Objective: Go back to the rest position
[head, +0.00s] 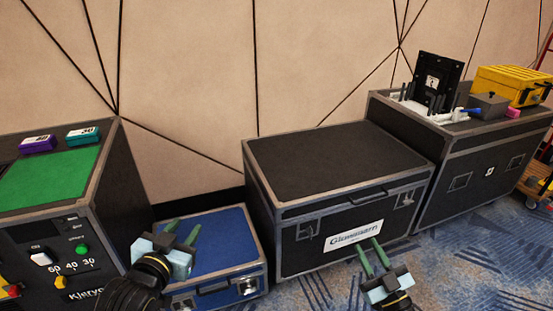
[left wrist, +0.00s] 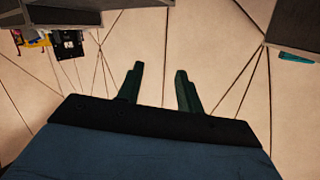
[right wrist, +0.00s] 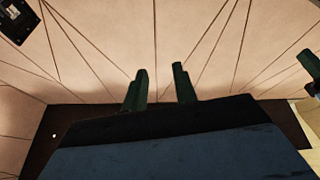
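My left gripper (head: 182,232) is in front of the blue case in the head view. Its two green fingers are apart with nothing between them, as the left wrist view (left wrist: 160,88) also shows. My right gripper (head: 371,256) is in front of the black case with the white label, low in the head view. Its fingers are also apart and empty, as the right wrist view (right wrist: 159,86) confirms. Neither gripper visibly holds anything.
A console with a green top (head: 52,182) carries purple (head: 38,144) and teal (head: 83,136) boxes at left. A blue case (head: 215,232) and black case (head: 335,160) stand mid-view. At right, another case (head: 470,170) bears a black panel (head: 437,82) and yellow box (head: 510,84).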

